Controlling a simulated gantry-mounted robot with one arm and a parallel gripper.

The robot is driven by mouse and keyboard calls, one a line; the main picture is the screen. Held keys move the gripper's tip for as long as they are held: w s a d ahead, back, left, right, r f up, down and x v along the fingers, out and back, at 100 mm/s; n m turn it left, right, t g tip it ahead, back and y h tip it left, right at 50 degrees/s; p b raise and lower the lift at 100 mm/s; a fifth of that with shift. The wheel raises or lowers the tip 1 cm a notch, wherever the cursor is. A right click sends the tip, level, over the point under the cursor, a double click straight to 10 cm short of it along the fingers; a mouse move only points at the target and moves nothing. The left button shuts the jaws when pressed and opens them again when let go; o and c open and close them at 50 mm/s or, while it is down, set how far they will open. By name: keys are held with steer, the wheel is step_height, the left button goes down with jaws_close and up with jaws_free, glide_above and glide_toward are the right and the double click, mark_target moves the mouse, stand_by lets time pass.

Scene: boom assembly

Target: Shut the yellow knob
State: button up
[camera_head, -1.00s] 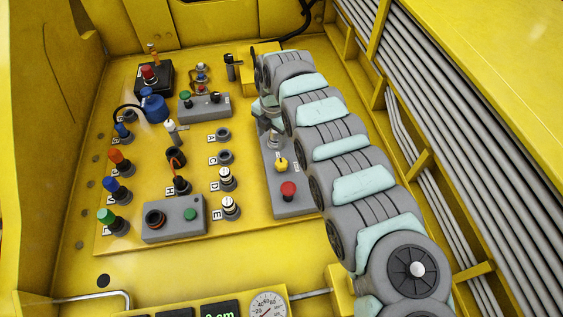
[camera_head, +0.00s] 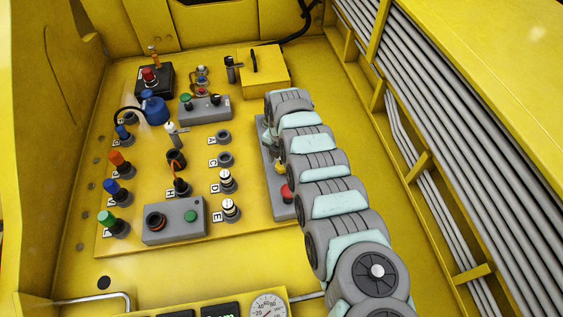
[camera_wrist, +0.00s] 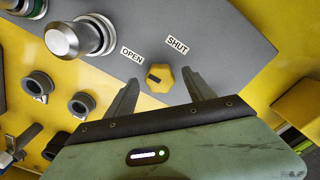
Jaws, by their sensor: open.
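The yellow knob (camera_wrist: 163,80) is on a grey panel (camera_wrist: 205,50) in the wrist view, below the printed labels OPEN (camera_wrist: 132,54) and SHUT (camera_wrist: 177,44). A dark mark shows on the knob's left side, on the OPEN side. My gripper (camera_wrist: 162,79) is open, with one fingertip to the left of the knob and one to the right, both apart from it in the picture. I cannot tell whether the tips reach down beside the knob. In the head view, my arm largely hides the knob.
A silver button (camera_wrist: 62,40) stands on the same panel, left of the labels. A red button (camera_head: 286,192) is at the panel's near end. Several buttons and a grey box (camera_head: 174,220) stand left of my arm. A yellow box (camera_head: 263,72) is at the back.

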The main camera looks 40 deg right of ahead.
steer(key=shift+f, duration=0.1)
steer(key=shift+c, duration=0.2)
jaws_close()
stand_by(0.5)
steer(key=shift+m, duration=0.3)
steer(key=m+p, duration=0.1)
steer(key=m, duration=0.2)
steer(key=shift+a+m, duration=0.1)
steer(key=shift+m, duration=0.3)
steer(key=m+p, duration=0.1)
steer(key=m, duration=0.3)
steer(key=shift+m, duration=0.3)
steer(key=m, duration=0.5)
steer(key=shift+f+b, duration=0.1)
steer(key=shift+b, duration=0.25)
steer(key=shift+m+b, duration=0.5)
steer(key=shift+m, duration=1.4)
